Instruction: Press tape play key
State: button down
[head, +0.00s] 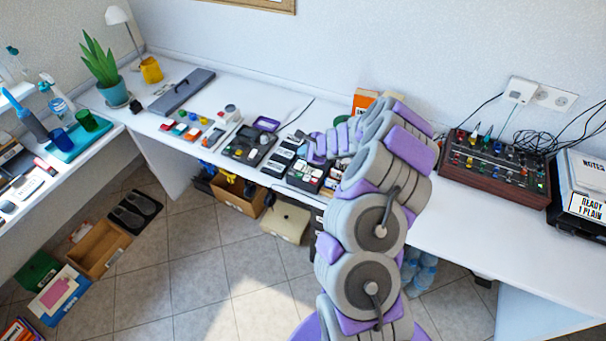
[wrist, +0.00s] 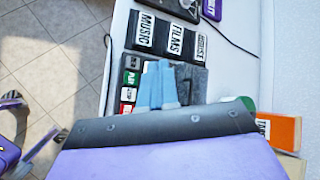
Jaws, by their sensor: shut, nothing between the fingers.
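The tape player (head: 303,180) is a dark device with light and coloured keys near the front edge of the white desk, beside my arm in the head view. My gripper (wrist: 163,68) shows as light blue fingers, held together and empty, over the player just right of the keys. Contact with a key cannot be told. The fingers and purple wrist hide part of the player.
Black cases labelled MUSIC (wrist: 153,32) and FILMS (wrist: 182,42) lie beside the player. An orange box (wrist: 280,130) stands close to my wrist. A mixer with knobs (head: 495,165) sits on the right of the desk.

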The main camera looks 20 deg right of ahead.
jog(key=a+f+b, duration=0.2)
jog(key=a, duration=0.1)
jog(key=b, duration=0.4)
send_over(300, 176)
jog(key=d, duration=0.2)
notch_tip(300, 176, down, 5)
jog(key=shift+a+f, duration=0.1)
jog(key=shift+f, duration=0.1)
jog(key=shift+a+f+b, duration=0.25)
jog(key=shift+a, duration=0.3)
jog(key=shift+a+f+b, duration=0.2)
jog(key=shift+a+f, duration=0.05)
jog(key=shift+a, duration=0.5)
jog(key=shift+d+f, duration=0.1)
jog(key=shift+d, duration=1)
jog(key=shift+a, duration=0.95)
jog(key=shift+d, duration=0.8)
jog(key=shift+a, duration=0.65)
